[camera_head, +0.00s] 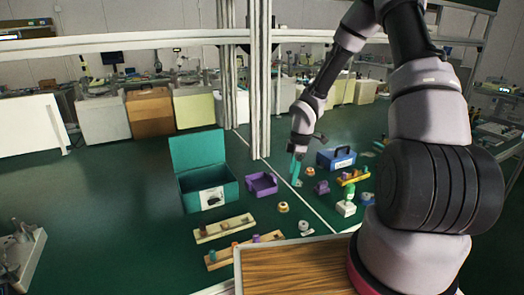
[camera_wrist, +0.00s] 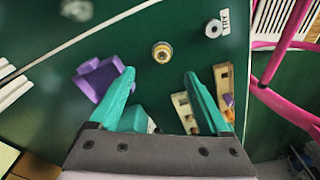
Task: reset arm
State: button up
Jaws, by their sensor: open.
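My gripper (camera_head: 297,172) hangs above the green surface, its two teal fingers pointing down. In the wrist view my gripper (camera_wrist: 158,74) has its fingers spread wide apart, with nothing held between them. A brass-coloured ring (camera_wrist: 162,52) lies on the green surface beyond the fingertips, apart from them. A purple tray (camera_wrist: 95,80) shows beside the left finger, partly hidden by it. Pale wooden racks (camera_wrist: 222,82) show by the right finger. My arm rises from the right side of the head view and bends over to the work area.
A teal box (camera_head: 208,190) with its lid up stands left of the purple tray (camera_head: 261,185). Wooden racks (camera_head: 225,229) lie in front. A blue case (camera_head: 336,159) and a yellow rack (camera_head: 353,177) stand right of my gripper. Vertical pale posts (camera_head: 260,90) rise behind. Green surface is clear at left.

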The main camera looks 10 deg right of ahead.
jog(key=s+d+r+m+t+h, duration=0.1)
jog(key=s+d+r+m, duration=0.15)
jog(key=r, duration=0.55)
jog(key=s+d+r+m+t+h, duration=0.1)
jog(key=r+m, duration=0.3)
jog(key=r, duration=0.4)
jog(key=s+d+r+m+t+h, duration=0.15)
jog(key=r+m, duration=0.25)
jog(key=r, duration=0.5)
jog(key=s+a+r+m+t+y, duration=0.2)
jog(key=s+r+m, duration=0.8)
jog(key=s+r, duration=0.5)
jog(key=shift+s+a+t+y, duration=0.2)
jog(key=shift+s+t+y, duration=0.35)
jog(key=shift+s+y, duration=0.65)
